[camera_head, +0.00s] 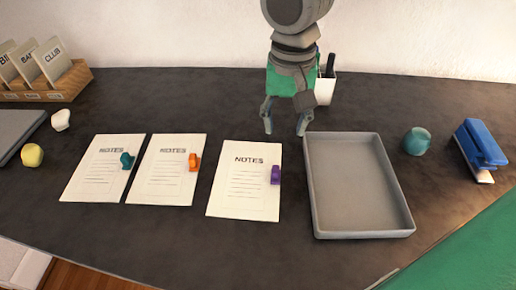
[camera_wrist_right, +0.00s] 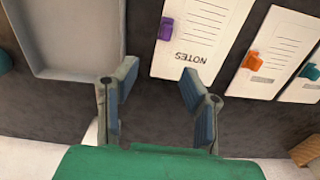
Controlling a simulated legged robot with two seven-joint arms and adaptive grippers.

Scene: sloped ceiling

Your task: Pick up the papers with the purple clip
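The papers with the purple clip (camera_head: 243,182) lie flat on the dark table, headed NOTES, just left of the grey tray. The purple clip (camera_head: 275,174) sits on their right edge. In the right wrist view the papers (camera_wrist_right: 198,45) lie ahead of the fingers, with the purple clip (camera_wrist_right: 166,28) on their left edge. My right gripper (camera_head: 284,128) is open and empty, above the table behind the papers and the tray's back edge. Its two fingers (camera_wrist_right: 158,105) are spread apart in the wrist view. My left gripper is not in view.
Papers with an orange clip (camera_head: 165,172) and a teal clip (camera_head: 103,170) lie to the left. The grey tray (camera_head: 313,205) is empty. A teal cup-like object (camera_head: 417,141) and blue stapler (camera_head: 481,146) stand right. A white pen holder (camera_head: 325,88) is behind my gripper.

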